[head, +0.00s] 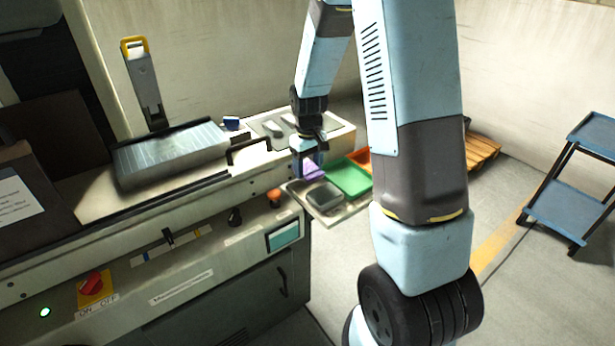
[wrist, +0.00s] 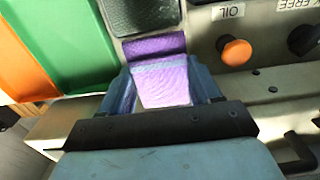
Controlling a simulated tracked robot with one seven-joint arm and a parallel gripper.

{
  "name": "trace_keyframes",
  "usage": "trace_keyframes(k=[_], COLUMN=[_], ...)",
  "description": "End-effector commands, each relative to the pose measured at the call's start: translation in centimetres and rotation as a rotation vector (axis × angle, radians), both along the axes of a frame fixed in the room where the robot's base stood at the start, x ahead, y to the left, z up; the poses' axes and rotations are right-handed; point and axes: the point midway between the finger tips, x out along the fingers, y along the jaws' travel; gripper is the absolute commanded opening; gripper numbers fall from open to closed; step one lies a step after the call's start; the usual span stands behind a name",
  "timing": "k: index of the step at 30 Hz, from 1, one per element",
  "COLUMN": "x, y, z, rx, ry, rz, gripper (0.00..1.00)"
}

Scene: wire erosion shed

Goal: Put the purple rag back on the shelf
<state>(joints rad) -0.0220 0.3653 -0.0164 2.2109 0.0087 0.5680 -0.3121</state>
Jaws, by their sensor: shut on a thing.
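The purple rag (wrist: 157,46) is between the two blue fingers of my gripper (wrist: 165,92) in the wrist view, and the jaws are shut on it. Its far part is darker and lies close to a dark grey block (wrist: 140,14). In the head view the purple rag (head: 316,174) shows just below my gripper (head: 308,160), at the back left of a small side tray (head: 346,210). My fingers partly hide the rag there. I cannot tell whether it still touches the tray. A blue two-tier shelf trolley (head: 560,206) stands at the far right.
A green bin (head: 350,178) and an orange bin (head: 362,157) sit beside the rag, with the grey block in front. The machine bench (head: 200,215) with an orange knob (wrist: 236,51) is close by. A wooden pallet (head: 482,152) lies behind my arm. Floor before the trolley is clear.

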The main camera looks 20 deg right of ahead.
Motion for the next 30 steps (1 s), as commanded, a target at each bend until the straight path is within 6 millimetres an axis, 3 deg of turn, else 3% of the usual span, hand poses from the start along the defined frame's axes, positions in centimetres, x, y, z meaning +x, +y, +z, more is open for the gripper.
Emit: trace_keyframes(k=[4, 13, 19, 30], x=[1.1, 2.2, 2.1, 2.1], y=[-0.3, -0.5, -0.5, -0.4], z=[-1.4, -2.7, -5.3, -5.8], rx=[0.0, 0.0, -0.001, 0.0], ry=[0.001, 0.0, 0.002, -0.001], rz=[0.0, 0.0, 0.001, 0.001], gripper=[0.3, 0.3, 0.3, 0.3])
